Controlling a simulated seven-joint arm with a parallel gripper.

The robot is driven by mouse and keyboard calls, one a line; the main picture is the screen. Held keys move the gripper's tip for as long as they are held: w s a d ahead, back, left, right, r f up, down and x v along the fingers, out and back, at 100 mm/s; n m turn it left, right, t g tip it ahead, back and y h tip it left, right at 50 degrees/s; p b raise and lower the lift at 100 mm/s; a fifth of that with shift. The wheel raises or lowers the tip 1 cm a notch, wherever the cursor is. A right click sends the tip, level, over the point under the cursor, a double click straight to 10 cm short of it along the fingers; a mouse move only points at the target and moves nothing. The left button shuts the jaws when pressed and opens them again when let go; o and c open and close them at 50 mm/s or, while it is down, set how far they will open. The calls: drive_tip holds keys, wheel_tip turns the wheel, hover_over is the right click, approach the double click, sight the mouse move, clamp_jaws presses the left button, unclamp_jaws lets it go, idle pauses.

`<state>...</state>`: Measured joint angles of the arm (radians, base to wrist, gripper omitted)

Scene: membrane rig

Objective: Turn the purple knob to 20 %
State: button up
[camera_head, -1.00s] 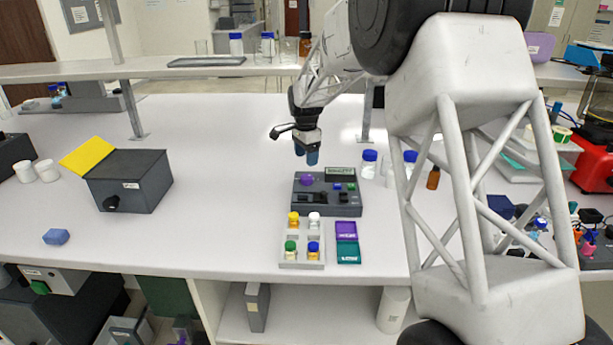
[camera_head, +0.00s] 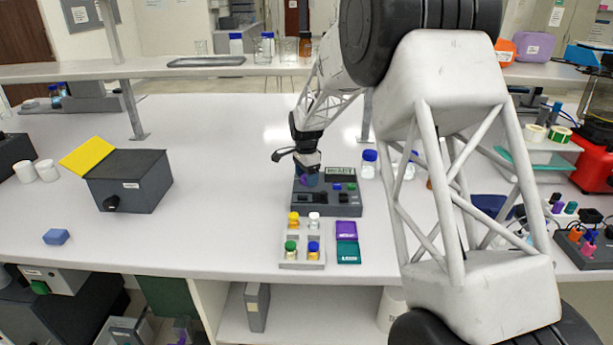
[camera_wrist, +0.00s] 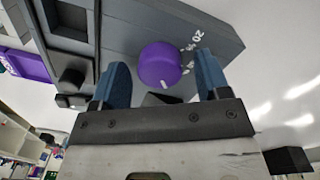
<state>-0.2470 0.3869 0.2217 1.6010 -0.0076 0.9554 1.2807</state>
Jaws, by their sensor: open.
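The purple knob (camera_wrist: 160,65) sits on the grey control box (camera_head: 328,208). In the wrist view it has a white pointer mark on its lower edge, and small printed scale marks with a "20" lie to its right. My gripper (camera_wrist: 160,82) is open, with one blue finger on each side of the knob and visible gaps to it. In the head view my gripper (camera_head: 307,180) is low over the box's left rear part, and its fingers mostly hide the knob.
A grey rack (camera_head: 302,262) with several capped vials stands in front of the box, with purple and teal cases (camera_head: 347,240) beside it. Blue-capped bottles (camera_head: 369,164) stand close behind on the right. The table left of the box is clear up to a dark box (camera_head: 130,182).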

drive_tip(key=c, duration=0.9)
drive_tip(key=shift+n, duration=0.3)
drive_tip(key=n, duration=1.9)
drive_tip(key=shift+f+n, duration=0.1)
drive_tip(key=shift+n, duration=0.2)
